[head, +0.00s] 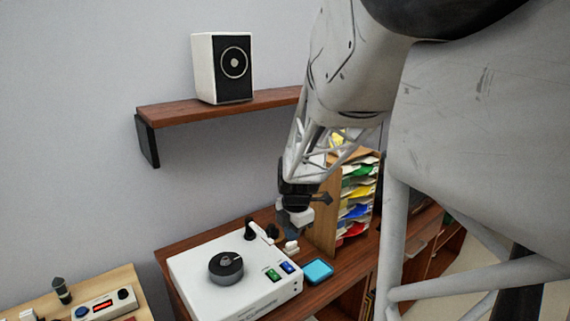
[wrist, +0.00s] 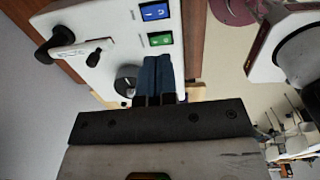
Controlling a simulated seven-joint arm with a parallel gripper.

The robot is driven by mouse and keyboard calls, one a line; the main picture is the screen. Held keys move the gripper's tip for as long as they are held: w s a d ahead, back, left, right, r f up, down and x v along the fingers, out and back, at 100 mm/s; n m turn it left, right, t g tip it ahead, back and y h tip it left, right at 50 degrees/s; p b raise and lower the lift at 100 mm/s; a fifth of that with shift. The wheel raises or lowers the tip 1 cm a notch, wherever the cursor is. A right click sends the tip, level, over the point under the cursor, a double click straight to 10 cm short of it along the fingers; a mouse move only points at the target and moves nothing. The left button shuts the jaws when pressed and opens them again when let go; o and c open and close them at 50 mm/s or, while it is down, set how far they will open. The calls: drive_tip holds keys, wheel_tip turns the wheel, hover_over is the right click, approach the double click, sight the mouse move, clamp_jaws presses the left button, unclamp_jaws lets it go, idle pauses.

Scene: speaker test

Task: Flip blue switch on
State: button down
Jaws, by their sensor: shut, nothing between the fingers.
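The blue switch (head: 288,267) is a rocker on the right side of a white box (head: 205,285) on the wooden desk. It also shows near the top of the wrist view (wrist: 154,11). A green switch (head: 272,274) sits beside it, and it shows in the wrist view too (wrist: 160,39). I cannot tell which way either rocker is tipped. My gripper (head: 290,232) is above the back right part of the box. In the wrist view its shut, empty fingers (wrist: 157,60) appear just below the green switch, apart from the blue one.
A large black knob (head: 226,266) stands on the box. A bright blue square (head: 318,272) lies right of the box. A rack of coloured papers (head: 358,195) stands behind right. A speaker (head: 222,68) sits on a wall shelf (head: 180,110). Another panel (head: 95,308) is front left.

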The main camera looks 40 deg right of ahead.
sight(285, 263)
drive_tip(key=shift+s+r, duration=0.15)
drive_tip(key=shift+r, duration=1.2)
drive_tip(key=shift+w+t, duration=0.3)
drive_tip(key=shift+w, duration=0.4)
drive_tip(key=shift+f, duration=0.2)
drive_tip(key=f, duration=0.4)
drive_tip(key=w+f, duration=0.1)
drive_tip(key=f, duration=0.4)
drive_tip(key=w+f, duration=0.1)
drive_tip(key=f, duration=0.3)
drive_tip(key=shift+f, duration=0.3)
